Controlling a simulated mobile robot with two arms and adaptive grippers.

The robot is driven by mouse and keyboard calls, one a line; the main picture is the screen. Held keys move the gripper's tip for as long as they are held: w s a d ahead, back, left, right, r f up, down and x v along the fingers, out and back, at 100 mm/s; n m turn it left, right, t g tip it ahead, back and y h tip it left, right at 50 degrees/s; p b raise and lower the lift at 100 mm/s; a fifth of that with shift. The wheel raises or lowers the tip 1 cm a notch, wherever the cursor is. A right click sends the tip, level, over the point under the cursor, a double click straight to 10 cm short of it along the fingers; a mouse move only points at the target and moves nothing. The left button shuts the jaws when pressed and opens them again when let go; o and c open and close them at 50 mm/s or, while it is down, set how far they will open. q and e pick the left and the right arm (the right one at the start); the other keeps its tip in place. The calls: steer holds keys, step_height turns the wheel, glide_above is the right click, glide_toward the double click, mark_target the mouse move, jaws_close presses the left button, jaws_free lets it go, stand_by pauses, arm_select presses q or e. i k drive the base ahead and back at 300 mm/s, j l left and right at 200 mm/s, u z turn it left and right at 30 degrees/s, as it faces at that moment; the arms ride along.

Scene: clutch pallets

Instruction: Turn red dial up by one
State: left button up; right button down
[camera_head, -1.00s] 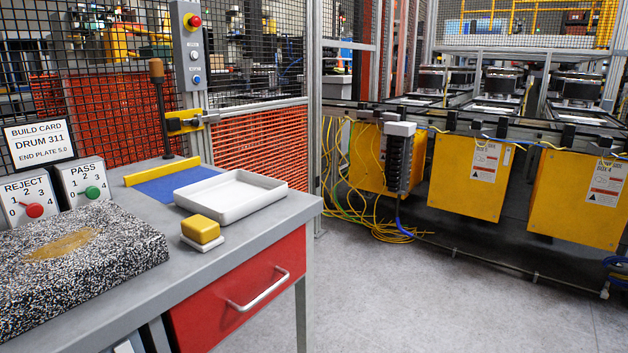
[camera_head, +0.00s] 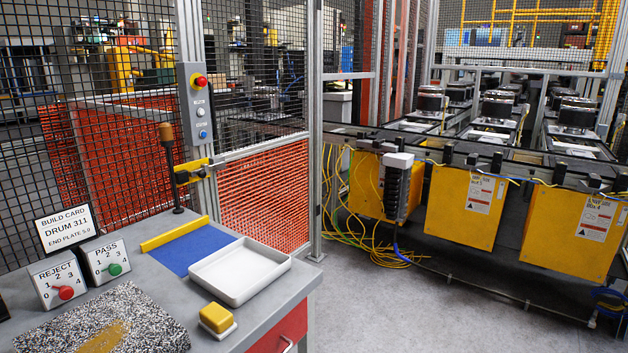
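The red dial (camera_head: 66,293) is a round red knob on the white REJECT box (camera_head: 48,280), at the left of the grey workbench. Numbers 0 to 4 are printed around it. I cannot clearly tell which number it points to. To its right stands the white PASS box (camera_head: 95,264) with a green dial (camera_head: 115,269). Neither of my grippers is in the head view.
A build card (camera_head: 68,232) reading DRUM 311 stands behind the dials. A speckled slab (camera_head: 150,318) lies in front of them. A white tray (camera_head: 240,292), blue mat (camera_head: 190,258) and yellow block (camera_head: 215,317) are to the right. Mesh fencing (camera_head: 260,190) stands behind the bench.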

mark_target(65, 293)
steer(key=u, duration=1.4)
